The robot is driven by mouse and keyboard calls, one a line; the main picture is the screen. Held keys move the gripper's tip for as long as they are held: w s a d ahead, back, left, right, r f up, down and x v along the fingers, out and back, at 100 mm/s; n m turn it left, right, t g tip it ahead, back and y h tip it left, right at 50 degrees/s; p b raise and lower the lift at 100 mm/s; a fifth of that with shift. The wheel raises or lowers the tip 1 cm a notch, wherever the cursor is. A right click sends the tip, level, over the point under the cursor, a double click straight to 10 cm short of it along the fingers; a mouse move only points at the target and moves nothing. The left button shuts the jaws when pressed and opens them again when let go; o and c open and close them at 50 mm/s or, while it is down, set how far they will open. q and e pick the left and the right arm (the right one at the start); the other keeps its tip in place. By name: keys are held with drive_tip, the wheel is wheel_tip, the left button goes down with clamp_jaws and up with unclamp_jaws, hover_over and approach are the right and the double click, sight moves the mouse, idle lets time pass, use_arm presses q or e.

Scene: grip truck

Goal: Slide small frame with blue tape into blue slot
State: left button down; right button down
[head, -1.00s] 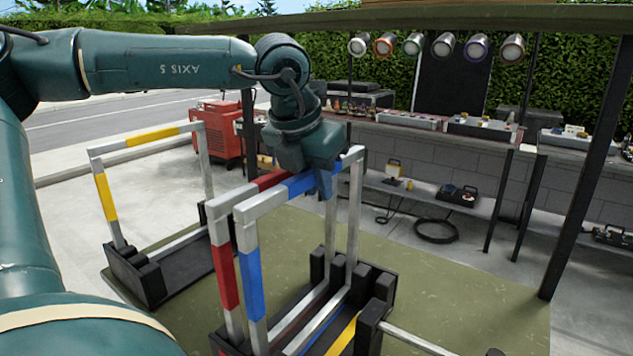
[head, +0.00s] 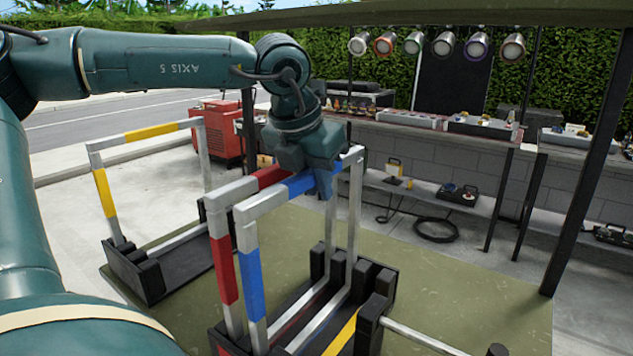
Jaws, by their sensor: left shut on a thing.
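The small frame with blue tape (head: 250,270) is a silver rectangular frame, blue on its near upright and top bar. It stands upright in or just above the black rack (head: 384,286), close beside a red-taped frame (head: 225,270). My left gripper (head: 325,184) is shut on the blue top bar, near its far end. The blue frame's lower bar runs low between the rack's black posts. I cannot tell whether it rests fully on the bottom. The blue slot marking is not clearly visible, being hidden by the frames. My right gripper is out of view.
A yellow-taped frame (head: 104,193) stands in another black rack (head: 150,278) at the left. A workbench (head: 440,137) and dark post (head: 590,160) stand behind. Green mat is clear at right.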

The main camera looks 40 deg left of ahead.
use_arm(q)
drive_tip(key=c, duration=1.3)
unclamp_jaws()
drive_tip(key=v, duration=1.3)
drive_tip(key=shift+s+d+r, duration=0.1)
